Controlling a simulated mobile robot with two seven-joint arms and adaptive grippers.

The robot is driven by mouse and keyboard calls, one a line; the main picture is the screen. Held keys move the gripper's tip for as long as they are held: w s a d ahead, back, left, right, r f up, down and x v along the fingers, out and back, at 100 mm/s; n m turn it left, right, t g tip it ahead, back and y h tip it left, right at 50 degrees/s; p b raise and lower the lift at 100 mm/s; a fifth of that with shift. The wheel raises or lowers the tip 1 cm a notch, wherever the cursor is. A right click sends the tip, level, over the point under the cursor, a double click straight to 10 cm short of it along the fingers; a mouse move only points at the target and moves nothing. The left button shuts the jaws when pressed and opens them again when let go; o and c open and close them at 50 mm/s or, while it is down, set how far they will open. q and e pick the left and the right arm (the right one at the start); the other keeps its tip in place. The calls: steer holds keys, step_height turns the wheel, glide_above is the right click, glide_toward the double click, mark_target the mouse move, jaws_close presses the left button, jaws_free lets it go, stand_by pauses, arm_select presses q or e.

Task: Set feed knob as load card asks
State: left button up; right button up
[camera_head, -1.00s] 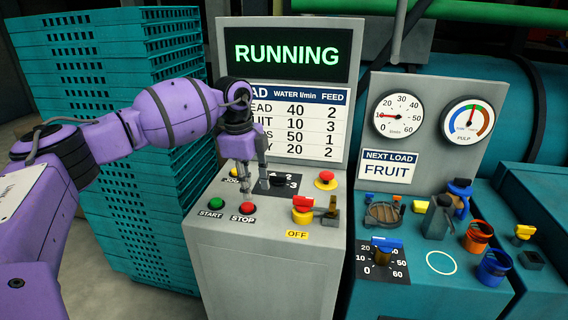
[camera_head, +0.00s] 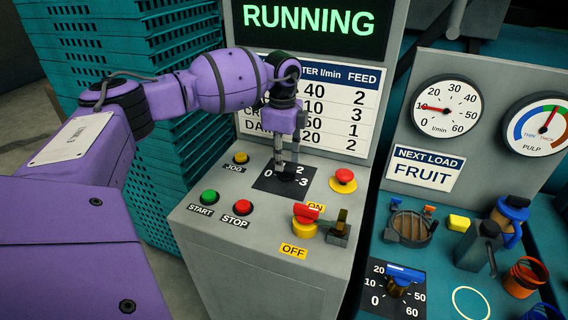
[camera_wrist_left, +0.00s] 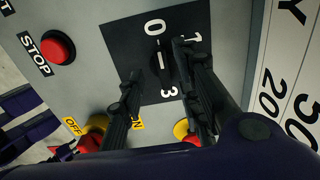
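The dark feed knob (camera_wrist_left: 157,64) sits on a black plate (camera_head: 263,182) with white numbers; 0, 1 and 3 show in the left wrist view. Its setting is unclear. My left gripper (camera_head: 288,168) points down over this plate, its two fingers apart on either side of the knob, also in the left wrist view (camera_wrist_left: 158,60). I cannot tell whether they touch it. The load card (camera_head: 425,170) reads NEXT LOAD FRUIT. The table (camera_head: 350,105) behind my gripper is partly covered; a row with 10 has feed 3. My right gripper is not in view.
Near the plate are the JOG (camera_head: 241,158), START (camera_head: 209,197) and red STOP (camera_head: 243,207) buttons, a red-yellow button (camera_head: 343,179) and a red-yellow ON/OFF switch (camera_head: 306,217). The display (camera_head: 308,20) reads RUNNING. The water gauge (camera_head: 446,107) points near 10.

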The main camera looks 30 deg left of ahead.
mark_target(286, 172)
arm_select(q)
step_height(286, 172, down, 2)
steer(key=shift+w+f, duration=0.15)
steer(key=shift+f, duration=0.4)
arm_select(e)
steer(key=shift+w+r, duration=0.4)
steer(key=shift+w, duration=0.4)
arm_select(q)
jaws_close()
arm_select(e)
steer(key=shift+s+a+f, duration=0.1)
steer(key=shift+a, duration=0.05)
